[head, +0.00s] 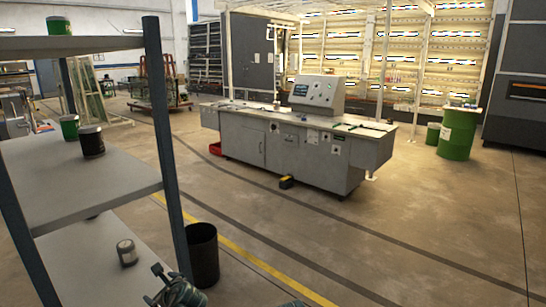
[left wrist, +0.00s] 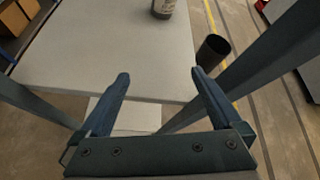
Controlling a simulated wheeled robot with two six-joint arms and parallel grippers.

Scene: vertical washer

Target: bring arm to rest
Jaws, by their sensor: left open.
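My left gripper (head: 172,290) shows at the bottom edge of the head view, beside the lower part of the shelf rack. In the left wrist view its two blue fingers (left wrist: 160,88) are spread apart with nothing between them. They point toward a grey shelf board (left wrist: 100,55). A small grey can (head: 126,252) stands on the lower shelf, and a can's lower part shows at the top of the left wrist view (left wrist: 163,8), ahead of the fingers and apart from them. My right gripper is not clearly visible.
The rack's dark upright post (head: 163,140) stands close to my left arm. Dark and green cans (head: 91,141) sit on the middle shelf. A black bin (head: 202,255) stands on the floor by the rack. A grey control bench (head: 290,150) is farther back.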

